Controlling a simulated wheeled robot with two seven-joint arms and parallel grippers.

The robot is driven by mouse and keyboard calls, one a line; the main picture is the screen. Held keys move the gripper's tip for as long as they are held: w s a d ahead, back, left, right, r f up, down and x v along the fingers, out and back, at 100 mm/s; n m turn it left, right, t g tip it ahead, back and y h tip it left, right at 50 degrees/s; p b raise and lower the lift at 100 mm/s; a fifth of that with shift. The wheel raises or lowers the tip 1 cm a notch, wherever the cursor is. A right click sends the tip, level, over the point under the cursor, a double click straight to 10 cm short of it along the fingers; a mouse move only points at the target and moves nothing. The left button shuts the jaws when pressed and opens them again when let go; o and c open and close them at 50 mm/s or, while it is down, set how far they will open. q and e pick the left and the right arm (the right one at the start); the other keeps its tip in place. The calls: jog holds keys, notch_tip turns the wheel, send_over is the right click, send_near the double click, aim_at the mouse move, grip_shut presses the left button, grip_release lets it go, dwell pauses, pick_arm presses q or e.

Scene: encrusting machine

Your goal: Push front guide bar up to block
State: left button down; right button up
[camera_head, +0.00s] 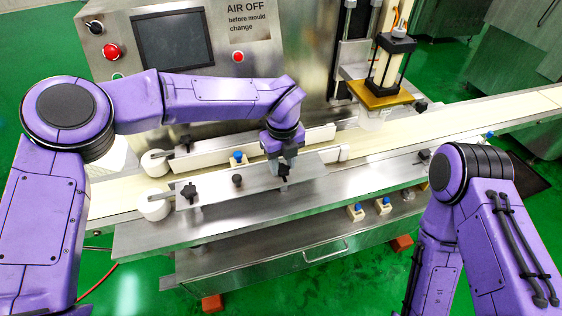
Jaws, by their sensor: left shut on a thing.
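The front guide bar (250,182) is a long metal plate on the near side of the cream conveyor belt (460,113), with black knobs along it. My left gripper (284,168) is at the right part of this bar, shut on what looks like a black knob (283,172); the fingertips are small and partly hidden. A white block-like piece (343,153) sits just beyond the bar's right end; I cannot tell if it is the block meant. My right arm is at the right, and its gripper is out of view.
The rear guide bar (210,152) runs along the far side of the belt. White rollers (153,205) stand at the left ends. Small white blocks with blue knobs (355,212) sit along the front edge. A tower with a gold plate (383,95) stands over the belt.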

pick_arm(q)
jog(key=shift+w, duration=0.1)
jog(key=shift+w+a+r, duration=0.25)
jog(key=shift+w+a, duration=0.05)
jog(key=shift+w, duration=0.1)
jog(key=shift+w+a+r, duration=0.1)
jog(key=shift+w+r, duration=0.05)
jog(key=shift+w, duration=0.2)
jog(key=shift+w+a, duration=0.2)
jog(key=shift+w, duration=0.05)
jog(key=shift+w+f, duration=0.2)
jog(key=shift+f, duration=0.15)
jog(key=shift+d, duration=0.1)
jog(key=shift+s+d, duration=0.1)
jog(key=shift+d, duration=0.1)
jog(key=shift+f, duration=0.15)
pick_arm(e)
jog(key=shift+w, duration=0.65)
